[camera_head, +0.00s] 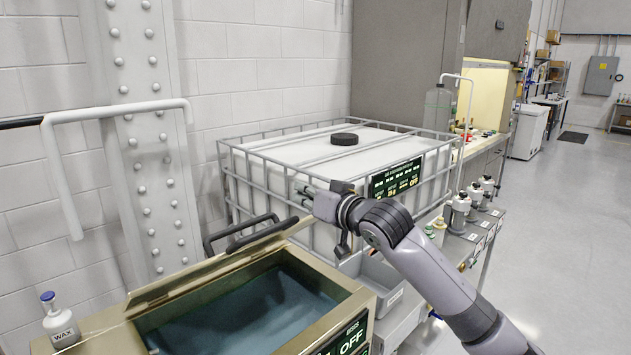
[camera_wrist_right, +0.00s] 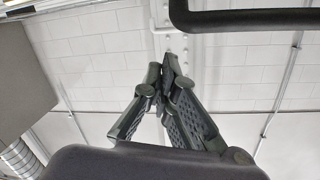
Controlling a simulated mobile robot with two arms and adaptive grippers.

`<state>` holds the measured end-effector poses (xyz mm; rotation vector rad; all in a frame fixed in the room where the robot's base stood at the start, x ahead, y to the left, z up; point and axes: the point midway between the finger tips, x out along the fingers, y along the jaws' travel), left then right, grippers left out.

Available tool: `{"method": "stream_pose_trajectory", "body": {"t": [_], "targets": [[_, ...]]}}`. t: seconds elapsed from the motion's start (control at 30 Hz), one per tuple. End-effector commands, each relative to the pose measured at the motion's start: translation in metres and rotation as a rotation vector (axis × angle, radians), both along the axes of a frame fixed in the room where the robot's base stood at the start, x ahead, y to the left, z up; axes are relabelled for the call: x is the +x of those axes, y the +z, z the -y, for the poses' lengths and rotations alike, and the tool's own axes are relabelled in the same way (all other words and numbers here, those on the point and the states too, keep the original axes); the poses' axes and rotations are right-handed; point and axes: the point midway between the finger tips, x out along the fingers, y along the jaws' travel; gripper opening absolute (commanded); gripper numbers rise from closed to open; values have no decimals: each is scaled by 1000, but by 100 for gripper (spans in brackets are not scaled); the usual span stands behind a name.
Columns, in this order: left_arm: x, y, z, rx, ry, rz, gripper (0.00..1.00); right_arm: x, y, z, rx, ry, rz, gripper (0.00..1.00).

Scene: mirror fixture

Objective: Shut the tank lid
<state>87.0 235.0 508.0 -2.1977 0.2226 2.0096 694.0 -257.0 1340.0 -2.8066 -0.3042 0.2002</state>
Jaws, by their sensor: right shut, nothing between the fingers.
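The gold-brown tank (camera_head: 95,325) stands at the lower left in the head view, open at the top, with dark blue liquid (camera_head: 235,312) inside. Its lid (camera_head: 210,268) stands raised along the back edge, seen nearly edge-on. A black bar handle (camera_head: 250,231) shows behind the lid's top edge. My right gripper (camera_head: 306,190) is shut and empty, to the right of the handle and apart from it in the picture. In the wrist view, the shut fingertips (camera_wrist_right: 168,66) point up, and a black bar (camera_wrist_right: 245,19), probably the handle, crosses the upper right. My left gripper is not in view.
A white caged container (camera_head: 290,160) with a black cap (camera_head: 344,139) stands behind the gripper. Open floor (camera_head: 570,240) lies at the right.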

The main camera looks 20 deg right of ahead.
Motion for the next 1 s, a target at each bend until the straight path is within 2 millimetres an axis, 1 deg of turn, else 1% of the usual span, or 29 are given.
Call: {"method": "stream_pose_trajectory", "body": {"t": [0.1, 0.23, 0.67, 0.77, 0.87, 1.0], "targets": [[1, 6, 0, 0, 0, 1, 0, -8, -12, -2, -1, -1, -2, 0], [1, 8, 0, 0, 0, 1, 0, -12, -19, -3, 0, -1, 0, 0], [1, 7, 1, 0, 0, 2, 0, -13, -22, -4, 1, -2, 1, 0], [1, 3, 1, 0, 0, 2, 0, -14, -26, -4, 2, -1, 6, 0], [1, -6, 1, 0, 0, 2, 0, -15, -34, -3, 8, -1, 15, 0], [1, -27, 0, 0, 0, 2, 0, -20, -51, -2, 20, 0, 47, 0]]}}
